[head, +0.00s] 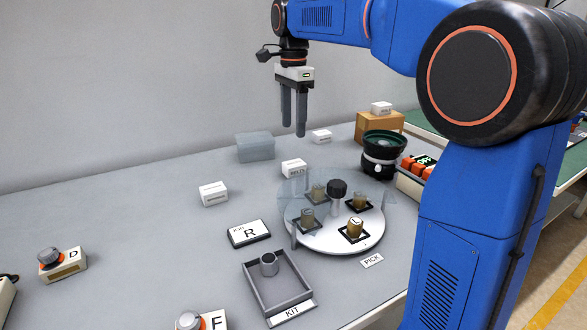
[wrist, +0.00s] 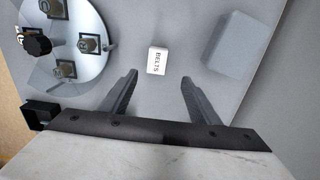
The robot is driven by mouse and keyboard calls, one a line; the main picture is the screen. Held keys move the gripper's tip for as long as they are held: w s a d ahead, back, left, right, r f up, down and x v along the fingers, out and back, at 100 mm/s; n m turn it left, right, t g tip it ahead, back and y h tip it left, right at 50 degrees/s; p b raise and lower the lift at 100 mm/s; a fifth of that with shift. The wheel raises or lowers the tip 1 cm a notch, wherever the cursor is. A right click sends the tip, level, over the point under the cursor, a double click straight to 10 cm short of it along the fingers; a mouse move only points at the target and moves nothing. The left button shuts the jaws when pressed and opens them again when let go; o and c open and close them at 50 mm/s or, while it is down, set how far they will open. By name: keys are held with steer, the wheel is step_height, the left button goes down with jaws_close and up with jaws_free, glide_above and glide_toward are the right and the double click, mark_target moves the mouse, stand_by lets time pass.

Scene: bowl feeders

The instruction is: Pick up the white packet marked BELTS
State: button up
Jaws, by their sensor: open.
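The white packet marked BELTS (head: 294,169) lies on the grey table, just behind the round clear-covered turntable. In the wrist view the packet (wrist: 157,61) lies ahead of the fingers and between their lines, with its label readable sideways. My gripper (head: 294,130) hangs above the table with its fingers pointing down. It is open and empty, well above the packet. In the wrist view its two fingertips (wrist: 159,76) are spread wide apart, and neither touches the packet.
A grey-blue box (head: 255,146) stands left of the packet. The turntable (head: 350,240) with several brass parts and a black knob is in front of it. Other white packets lie at left (head: 213,193) and behind (head: 321,136). A dark green bowl feeder (head: 383,145) stands at right.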

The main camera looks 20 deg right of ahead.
glide_above(294, 163)
steer(key=f, duration=0.7)
steer(key=shift+w, duration=0.3)
steer(key=shift+s+f, duration=0.2)
steer(key=shift+f, duration=1.1)
steer(key=shift+s+f, duration=0.15)
steer(key=shift+f, duration=1.15)
steer(key=c, duration=1.2)
